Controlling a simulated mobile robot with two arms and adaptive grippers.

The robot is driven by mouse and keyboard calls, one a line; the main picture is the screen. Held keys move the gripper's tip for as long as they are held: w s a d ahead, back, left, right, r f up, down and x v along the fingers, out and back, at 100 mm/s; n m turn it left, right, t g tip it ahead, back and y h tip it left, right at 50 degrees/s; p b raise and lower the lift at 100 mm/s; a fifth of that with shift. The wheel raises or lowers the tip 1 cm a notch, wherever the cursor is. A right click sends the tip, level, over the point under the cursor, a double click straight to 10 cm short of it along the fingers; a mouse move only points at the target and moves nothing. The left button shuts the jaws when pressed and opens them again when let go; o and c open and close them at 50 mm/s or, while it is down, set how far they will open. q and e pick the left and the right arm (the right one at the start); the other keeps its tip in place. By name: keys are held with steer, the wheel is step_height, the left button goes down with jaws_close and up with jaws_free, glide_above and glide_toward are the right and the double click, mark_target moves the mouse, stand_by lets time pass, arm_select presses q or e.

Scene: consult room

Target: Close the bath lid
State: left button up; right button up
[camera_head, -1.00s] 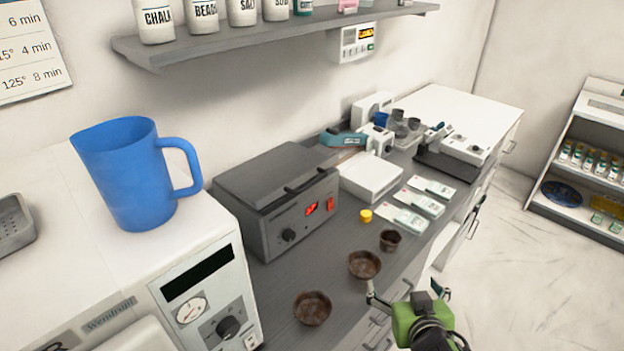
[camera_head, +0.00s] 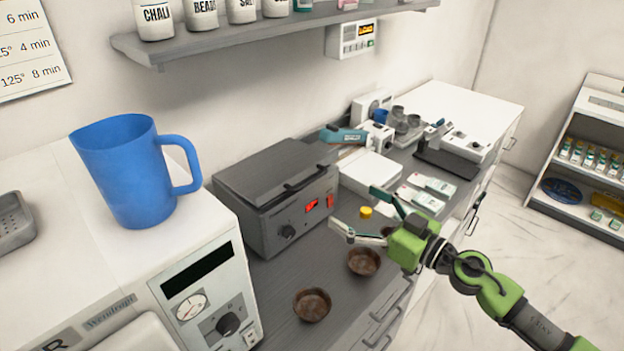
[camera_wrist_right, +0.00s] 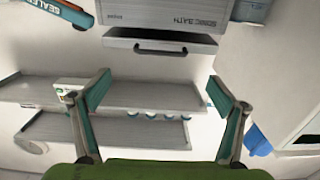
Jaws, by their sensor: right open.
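The bath is a dark grey box (camera_head: 298,222) with a red display and a dial, on the counter in the middle of the head view. Its flat grey lid (camera_head: 268,167) lies over the top, with a bar handle (camera_head: 305,181) near the front edge. I cannot tell whether the lid is fully down. In the right wrist view the lid (camera_wrist_right: 160,46) and its handle show beyond the fingertips, beside the lettered bath body (camera_wrist_right: 165,14). My right gripper (camera_head: 357,212) is open and empty, right of the bath's front and apart from it. My left gripper is not in view.
A blue jug (camera_head: 130,175) stands on a white machine (camera_head: 185,262) at the left. Brown bowls (camera_head: 312,304) sit on the counter in front of the bath. A white box (camera_head: 368,172) and teal sealer (camera_head: 345,135) are to its right. A wall shelf (camera_head: 270,28) hangs above.

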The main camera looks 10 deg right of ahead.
steer(key=p, duration=0.2)
glide_toward(312, 180)
steer(key=w, duration=0.2)
steer(key=x, duration=0.9)
steer(key=shift+s+a+f, duration=0.2)
steer(key=shift+a+f, duration=0.05)
steer(key=shift+a, duration=0.05)
steer(key=c, duration=1.3)
step_height(312, 180, down, 3)
steer(key=t+b, duration=0.1)
steer(key=b, duration=0.7)
steer(key=shift+s+d+r+y, duration=0.1)
steer(key=shift+s+y, duration=0.1)
steer(key=shift+y, duration=0.1)
